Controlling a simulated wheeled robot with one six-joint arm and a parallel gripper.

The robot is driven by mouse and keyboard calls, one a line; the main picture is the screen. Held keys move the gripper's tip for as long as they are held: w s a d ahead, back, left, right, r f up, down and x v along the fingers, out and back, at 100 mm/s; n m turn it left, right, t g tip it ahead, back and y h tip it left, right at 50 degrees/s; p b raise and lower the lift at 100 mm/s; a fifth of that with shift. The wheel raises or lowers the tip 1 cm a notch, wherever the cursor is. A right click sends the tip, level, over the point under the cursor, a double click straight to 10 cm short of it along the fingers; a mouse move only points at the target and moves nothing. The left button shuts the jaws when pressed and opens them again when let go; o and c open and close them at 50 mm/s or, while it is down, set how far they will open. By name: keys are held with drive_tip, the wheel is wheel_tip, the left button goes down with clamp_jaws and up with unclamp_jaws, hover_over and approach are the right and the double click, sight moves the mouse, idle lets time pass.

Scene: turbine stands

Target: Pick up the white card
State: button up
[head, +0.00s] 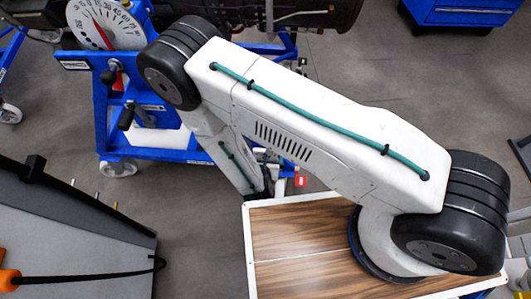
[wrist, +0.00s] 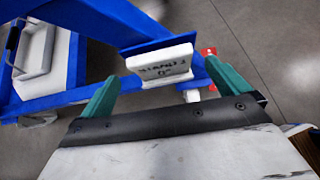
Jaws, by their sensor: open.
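No finger clearly touches the card. In the head view my arm reaches down toward the blue stand (head: 112,120), and hides most of my gripper; I cannot make out the card there.
A small red tag (head: 301,181) hangs by the stand and also shows in the wrist view (wrist: 209,52). The stand carries a white dial (head: 105,25) and stands on casters. A dark grey case (head: 75,235) is at lower left. Grey floor is free between them.

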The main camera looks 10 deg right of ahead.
sight(258, 152)
drive_tip(key=x, duration=0.4)
drive_tip(key=shift+w+f, duration=0.1)
drive_tip(key=shift+w, duration=0.05)
drive_tip(key=c, duration=0.7)
